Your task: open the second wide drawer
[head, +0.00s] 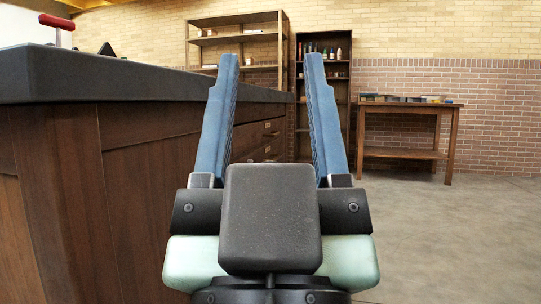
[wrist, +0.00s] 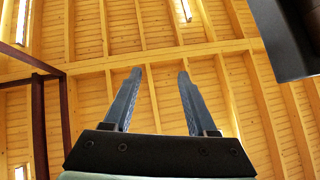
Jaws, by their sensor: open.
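My gripper (head: 272,115) is open and empty, with its two blue fingers raised in front of the head camera. The fingers also show in the wrist view (wrist: 157,85), pointing up at the ceiling. A dark wooden cabinet (head: 155,165) with a black top fills the left of the head view. Drawer fronts (head: 268,130) with dark handles show on its side further off, partly hidden behind the left finger. I cannot tell which of them is the second wide drawer. The gripper is nearer to me than the drawers and appears apart from the cabinet.
A red-handled item (head: 57,25) stands on the cabinet's black top (head: 130,82). A tall shelf (head: 345,85) with bottles and a wooden table (head: 408,154) stand by the brick wall. The concrete floor (head: 450,235) at the right is clear.

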